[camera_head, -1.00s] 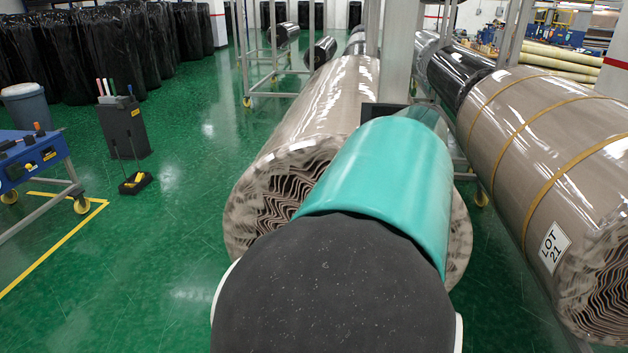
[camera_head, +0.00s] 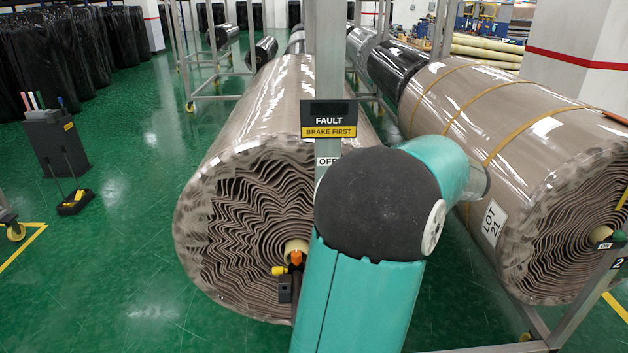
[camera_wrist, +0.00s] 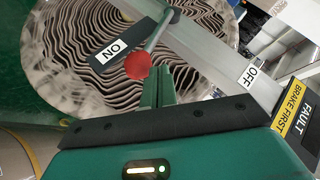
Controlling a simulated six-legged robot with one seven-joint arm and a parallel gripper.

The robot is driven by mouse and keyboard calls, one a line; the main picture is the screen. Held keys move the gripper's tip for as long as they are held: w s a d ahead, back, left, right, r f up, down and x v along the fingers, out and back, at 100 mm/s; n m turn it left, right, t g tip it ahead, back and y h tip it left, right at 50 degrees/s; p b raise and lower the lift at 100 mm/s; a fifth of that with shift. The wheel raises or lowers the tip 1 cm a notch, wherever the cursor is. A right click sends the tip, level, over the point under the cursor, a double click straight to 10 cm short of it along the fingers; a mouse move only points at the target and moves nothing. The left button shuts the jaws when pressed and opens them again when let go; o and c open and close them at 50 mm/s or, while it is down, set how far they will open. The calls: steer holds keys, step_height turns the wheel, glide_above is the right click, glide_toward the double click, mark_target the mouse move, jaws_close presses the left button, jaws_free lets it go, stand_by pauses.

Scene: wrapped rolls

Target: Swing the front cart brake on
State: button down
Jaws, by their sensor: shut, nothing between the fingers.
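The brake lever (camera_wrist: 158,38) with a red ball knob (camera_wrist: 138,66) shows in the wrist view. It hangs from a pivot on the grey cart frame. The knob is beside the white ON label (camera_wrist: 112,50). The OFF label (camera_wrist: 252,75) is farther right, also visible in the head view (camera_head: 327,161). My gripper (camera_wrist: 158,78) is shut and empty, its narrow fingers just right of the knob; whether they touch it I cannot tell. In the head view my arm hides the gripper, the lever and the ON label.
A FAULT / BRAKE FIRST sign (camera_head: 329,119) hangs on the cart post (camera_head: 329,60). A large wrapped roll (camera_head: 240,200) lies behind it. Another roll marked LOT 21 (camera_head: 545,180) lies to the right on a cart numbered 2.

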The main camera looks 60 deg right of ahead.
steer(key=shift+s+f, duration=0.35)
steer(key=shift+f, duration=0.25)
steer(key=shift+f, duration=0.1)
